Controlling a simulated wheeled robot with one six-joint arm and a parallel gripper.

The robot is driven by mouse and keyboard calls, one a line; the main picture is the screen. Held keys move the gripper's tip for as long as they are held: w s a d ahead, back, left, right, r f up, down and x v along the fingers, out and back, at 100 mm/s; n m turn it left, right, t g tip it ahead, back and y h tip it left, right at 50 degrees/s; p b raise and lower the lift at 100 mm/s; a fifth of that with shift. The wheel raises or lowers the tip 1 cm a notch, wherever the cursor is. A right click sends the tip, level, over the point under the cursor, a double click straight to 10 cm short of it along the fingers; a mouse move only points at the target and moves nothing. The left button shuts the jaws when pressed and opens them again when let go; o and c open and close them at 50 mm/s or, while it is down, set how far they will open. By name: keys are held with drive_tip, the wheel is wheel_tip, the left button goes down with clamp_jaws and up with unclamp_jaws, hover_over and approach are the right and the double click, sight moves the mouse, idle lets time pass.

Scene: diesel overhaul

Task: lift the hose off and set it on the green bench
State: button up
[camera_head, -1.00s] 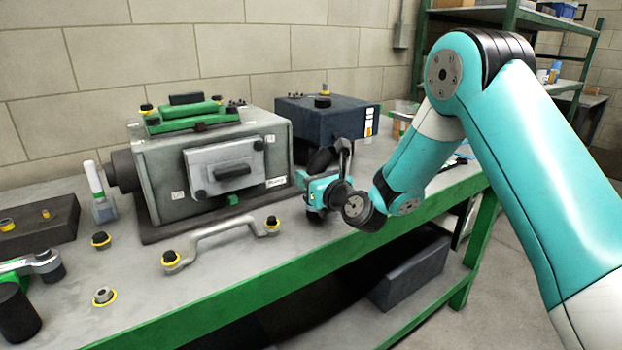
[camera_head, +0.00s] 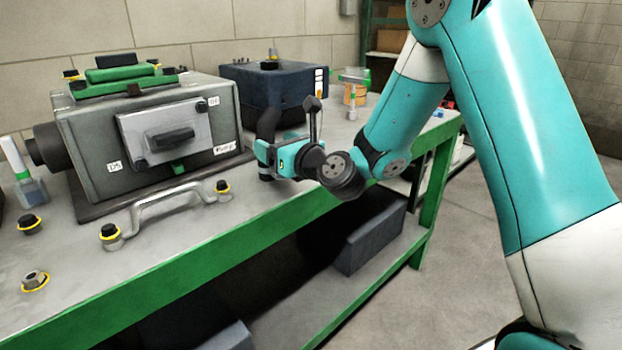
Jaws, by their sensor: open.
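The jaws are open.
The grey engine block (camera_head: 165,132) with green top parts fills the left. A grey handle-shaped pipe (camera_head: 165,208) lies in front of it. The dark blue box (camera_head: 275,83) stands behind the hose. Black-capped and yellow-ringed fittings (camera_head: 30,224) stand at left.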

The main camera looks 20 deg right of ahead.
drive_tip(key=shift+b+v, duration=4.2)
drive_tip(key=shift+v, duration=1.5)
drive_tip(key=s+a+f+n+g+y, duration=0.25)
drive_tip(key=s+a+n+g, duration=0.3)
drive_tip(key=n, duration=0.55)
drive_tip(key=s+a+f+n+g+y, duration=0.1)
drive_tip(key=s+a+f+n+g, duration=0.35)
drive_tip(key=n, duration=0.55)
drive_tip(key=s+f+n+g+h, duration=0.3)
drive_tip(key=s+n+g+h, duration=0.3)
drive_tip(key=s+n, duration=1)
wheel_tip(320, 180, up, 22)
drive_tip(key=w+n+g+y+p, duration=0.1)
drive_tip(key=n+p, duration=0.1)
drive_tip(key=p, duration=2)
drive_tip(key=shift+w+d+r+n, duration=0.25)
drive_tip(key=shift+w+d+n, duration=0.1)
drive_tip(key=shift+n, duration=0.05)
